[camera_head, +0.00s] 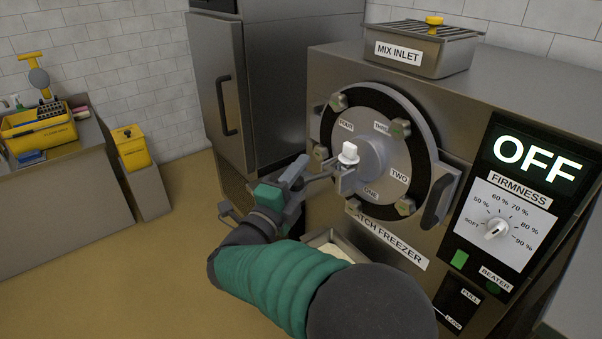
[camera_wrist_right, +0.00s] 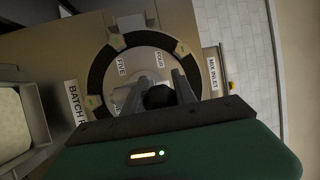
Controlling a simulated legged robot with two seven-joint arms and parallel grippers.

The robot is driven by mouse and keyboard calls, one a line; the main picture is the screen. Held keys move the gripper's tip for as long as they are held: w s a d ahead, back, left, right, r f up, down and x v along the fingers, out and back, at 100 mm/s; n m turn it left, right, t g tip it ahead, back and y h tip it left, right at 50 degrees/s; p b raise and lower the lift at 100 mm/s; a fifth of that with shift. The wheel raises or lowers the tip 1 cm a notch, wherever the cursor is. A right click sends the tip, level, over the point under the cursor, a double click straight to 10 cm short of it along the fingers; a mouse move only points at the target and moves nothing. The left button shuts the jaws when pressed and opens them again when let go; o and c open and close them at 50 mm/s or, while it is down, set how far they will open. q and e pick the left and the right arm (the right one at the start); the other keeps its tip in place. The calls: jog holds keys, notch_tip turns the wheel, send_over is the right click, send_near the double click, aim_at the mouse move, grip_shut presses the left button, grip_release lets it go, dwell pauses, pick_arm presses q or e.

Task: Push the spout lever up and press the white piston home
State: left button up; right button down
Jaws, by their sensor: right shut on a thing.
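The white piston (camera_head: 348,153) stands up out of the top of the spout (camera_head: 347,180) on the front of the batch freezer. A grey bar that looks like the spout lever (camera_head: 318,179) runs left from the spout to my right gripper (camera_head: 297,178). The gripper is shut on the lever's outer end, and its fingers partly hide that end. In the right wrist view a dark round knob (camera_wrist_right: 160,96) shows between the fingers of the right gripper (camera_wrist_right: 164,88). My left gripper is in neither view.
The round freezer door (camera_head: 385,125) with numbered labels is behind the spout. A pan (camera_head: 330,240) of pale contents sits below it. The control panel (camera_head: 525,205) at right reads OFF.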

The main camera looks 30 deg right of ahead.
dwell(0.5)
jog(key=y+p, duration=0.1)
jog(key=r+m+g+p, duration=0.1)
jog(key=shift+d+r+y+p, duration=0.15)
jog(key=shift+d+y+p, duration=0.2)
jog(key=shift+y+p, duration=0.05)
jog(key=c, duration=1)
grip_release()
